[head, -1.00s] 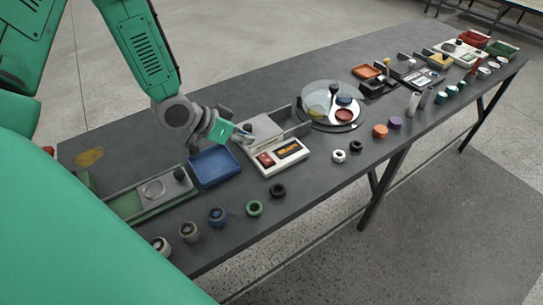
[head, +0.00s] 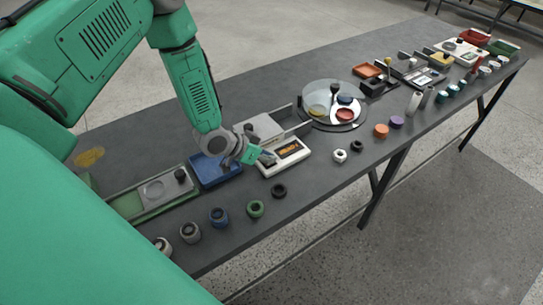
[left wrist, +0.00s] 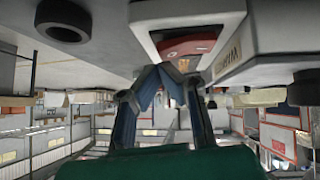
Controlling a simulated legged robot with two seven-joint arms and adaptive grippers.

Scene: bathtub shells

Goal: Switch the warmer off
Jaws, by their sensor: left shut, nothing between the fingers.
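The warmer (head: 291,159) is a white box with a dark lettered display panel and a grey plate (head: 260,128) behind it. In the left wrist view its red rocker switch (left wrist: 187,46) sits in a dark recess, beside raised lettering. In the head view my gripper hides the switch. My left gripper (head: 269,159) is shut and empty, at the left end of the warmer's front panel. In the left wrist view its fingertips (left wrist: 162,78) come together just at the switch; I cannot tell whether they touch it. My right gripper is not in view.
A blue tray (head: 216,171) lies just left of the warmer. A row of rings, including a green ring (head: 255,209) and a black ring (head: 279,191), lines the front edge. A round stand with a clear cover (head: 334,97) is to the right. Bare table lies behind.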

